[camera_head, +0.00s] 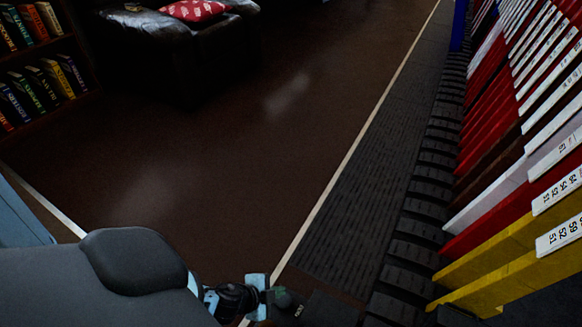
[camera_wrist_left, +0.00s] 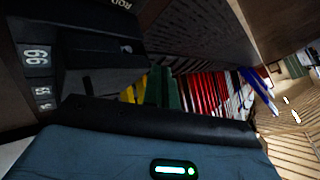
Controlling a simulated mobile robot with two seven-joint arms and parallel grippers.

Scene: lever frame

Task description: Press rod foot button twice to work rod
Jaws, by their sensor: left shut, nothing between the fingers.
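My left gripper (camera_head: 278,298) is at the bottom of the head view, shut and empty, beside the dark base strip of the lever frame. A small dark rounded shape shows at its tip; I cannot tell whether it is a finger or a button. My right gripper is not in view.
Several red, white and yellow levers (camera_head: 510,135) with number plates line the right side, above dark stepped blocks (camera_head: 420,200). A white line (camera_head: 345,160) edges the brown floor (camera_head: 210,140), which is clear. A dark armchair (camera_head: 185,55) and bookshelf (camera_head: 40,65) stand at the back left.

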